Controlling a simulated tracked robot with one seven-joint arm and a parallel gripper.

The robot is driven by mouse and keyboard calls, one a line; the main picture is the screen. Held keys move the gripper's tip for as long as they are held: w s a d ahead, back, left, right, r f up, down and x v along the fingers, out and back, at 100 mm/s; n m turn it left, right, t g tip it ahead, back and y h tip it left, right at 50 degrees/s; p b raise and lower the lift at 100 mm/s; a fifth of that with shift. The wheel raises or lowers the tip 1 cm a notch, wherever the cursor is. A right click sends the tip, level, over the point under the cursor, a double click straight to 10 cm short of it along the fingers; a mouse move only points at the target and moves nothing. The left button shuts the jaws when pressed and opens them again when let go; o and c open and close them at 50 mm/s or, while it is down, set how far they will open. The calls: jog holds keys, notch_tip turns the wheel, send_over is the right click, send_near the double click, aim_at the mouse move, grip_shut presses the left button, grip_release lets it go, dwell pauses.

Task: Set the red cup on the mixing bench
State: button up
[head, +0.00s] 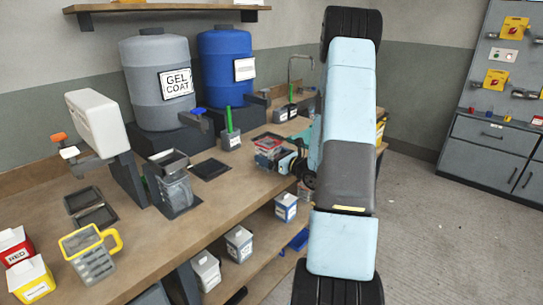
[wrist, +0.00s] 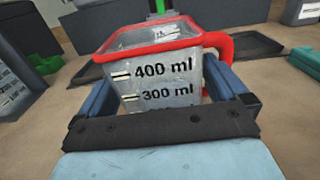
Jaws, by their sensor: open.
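The red cup (wrist: 155,80) is a clear measuring cup with a red rim, a red handle on its right side, and 400 ml and 300 ml marks. It stands between the two fingers of my gripper (wrist: 160,68) in the wrist view, and its base is hidden by the gripper. My gripper is open, one finger on each side of the cup. In the head view the cup's red rim (head: 268,142) shows at the bench's front, left of my arm, which partly hides the gripper. The long wooden bench (head: 145,235) runs along the wall.
Grey (head: 155,100) and blue (head: 222,60) drums stand behind. Containers fill the lower shelf. Floor at right is clear.

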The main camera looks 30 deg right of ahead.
jog(key=shift+r, duration=0.1)
jog(key=v, duration=1.2)
jog(key=s+a+r+n+g+y, duration=0.2)
jog(key=s+a+r+n+g, duration=0.15)
jog(key=a+n, duration=0.35)
jog(key=s+a+r+n+g+y, duration=0.2)
jog(key=a+r+n+g, duration=0.25)
jog(key=a, duration=0.45)
jog(key=s+a+r+n+g+y, duration=0.2)
jog(key=a+r+n+g, duration=0.3)
jog(key=a, duration=0.3)
jog(key=s+a+r+n+g+h, duration=0.3)
jog(key=s+n+h, duration=0.3)
jog(key=s+n, duration=0.35)
jog(key=s+d+r+n+t+h, duration=0.3)
jog(key=s+r+n+t+h, duration=0.1)
jog(key=s+r+n+h, duration=0.1)
notch_tip(320, 180, up, 2)
jog(key=shift+s+r+n+t+h, duration=0.3)
jog(key=shift+n+h, duration=0.2)
jog(key=shift+h, duration=0.1)
